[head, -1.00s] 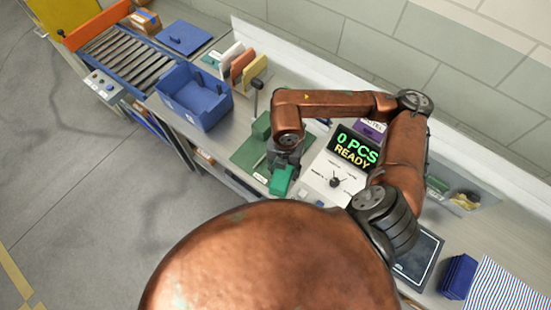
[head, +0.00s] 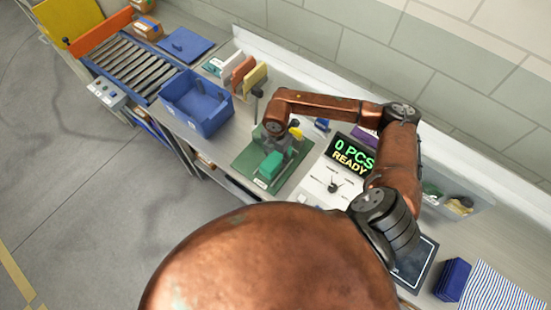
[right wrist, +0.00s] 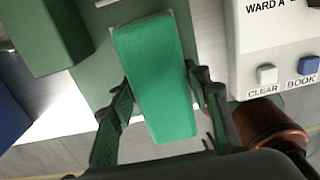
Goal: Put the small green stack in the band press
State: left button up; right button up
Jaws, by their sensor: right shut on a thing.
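The small green stack (head: 271,165) is a bright green block held in my right gripper (head: 279,153). In the right wrist view the stack (right wrist: 155,85) stands lengthwise between the two dark fingers of the right gripper (right wrist: 160,95), which are shut on its sides. The band press, with a dark green base plate (head: 246,163) and a black lever, is partly hidden behind my right arm. The stack is over the base plate in the head view; whether it touches is unclear. The press's green body (right wrist: 45,35) is left of the stack. My left gripper is not in view.
A white counter unit with a display reading "0 PCS READY" (head: 352,158) stands close on the right. A blue bin (head: 197,122) is left of the press, with upright dividers (head: 243,72) behind. A roller conveyor (head: 128,68) is further left.

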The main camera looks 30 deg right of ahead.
aim_at(275, 160)
jog(key=shift+w+d+f, duration=0.15)
jog(key=shift+w+f, duration=0.45)
jog(key=shift+f, duration=0.2)
notch_tip(275, 160, down, 3)
jog(key=shift+w+f+p, duration=0.1)
jog(key=shift+p, duration=0.25)
jog(key=shift+f, duration=0.15)
jog(key=o, duration=1.3)
